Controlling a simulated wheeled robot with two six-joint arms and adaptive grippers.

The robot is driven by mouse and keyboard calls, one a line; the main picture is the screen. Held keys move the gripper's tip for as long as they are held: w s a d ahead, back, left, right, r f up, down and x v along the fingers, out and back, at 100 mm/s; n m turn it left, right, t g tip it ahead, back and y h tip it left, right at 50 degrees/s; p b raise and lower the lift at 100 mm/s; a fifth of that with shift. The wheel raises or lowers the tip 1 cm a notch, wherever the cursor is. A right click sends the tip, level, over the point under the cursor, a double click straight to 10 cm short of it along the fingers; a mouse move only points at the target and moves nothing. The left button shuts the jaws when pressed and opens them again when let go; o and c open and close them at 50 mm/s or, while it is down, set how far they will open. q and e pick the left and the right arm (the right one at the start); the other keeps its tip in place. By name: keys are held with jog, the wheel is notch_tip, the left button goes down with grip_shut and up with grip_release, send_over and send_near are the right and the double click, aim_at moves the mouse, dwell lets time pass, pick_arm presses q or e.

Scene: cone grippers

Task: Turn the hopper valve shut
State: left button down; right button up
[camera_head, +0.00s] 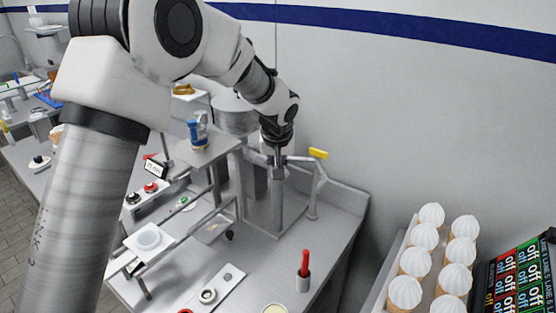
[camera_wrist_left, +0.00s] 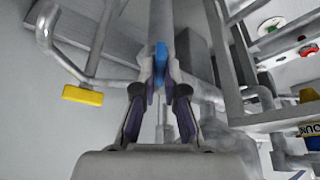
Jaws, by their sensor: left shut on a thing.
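The metal hopper (camera_head: 236,110) stands at the back of the metal bench, partly hidden behind my left arm. My left gripper (camera_head: 279,165) points down beside it, over a metal post. In the left wrist view my gripper (camera_wrist_left: 160,75) is shut on a blue piece (camera_wrist_left: 161,58), which appears to be the handle of the hopper valve. The fingers hide most of the valve, and I cannot tell its exact angle. My right gripper is in neither view.
A bent pipe with a yellow handle (camera_head: 318,154) stands close to the right of my gripper. A raised shelf with a blue can (camera_head: 198,130) is to the left. A red stick in a small cup (camera_head: 304,265) stands in front. Several white-topped cones (camera_head: 423,236) fill a tray at the right.

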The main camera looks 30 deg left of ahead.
pick_arm(q)
jog(key=m+h+p, duration=0.1)
jog(key=m+p, duration=0.1)
jog(key=p, duration=0.1)
jog(key=m+h+p, duration=0.1)
jog(key=m+p, duration=0.2)
jog(key=shift+s+a+r, duration=0.15)
jog(key=shift+f+m+h+p, duration=0.25)
jog(key=shift+m+h+p, duration=0.05)
jog(key=shift+m+p, duration=0.8)
jog(key=c, duration=1.2)
grip_release()
jog(key=shift+c, duration=0.2)
jog(key=shift+w, duration=0.3)
jog(key=v, duration=1.2)
jog(key=shift+s, duration=0.2)
jog(key=shift+f, duration=0.2)
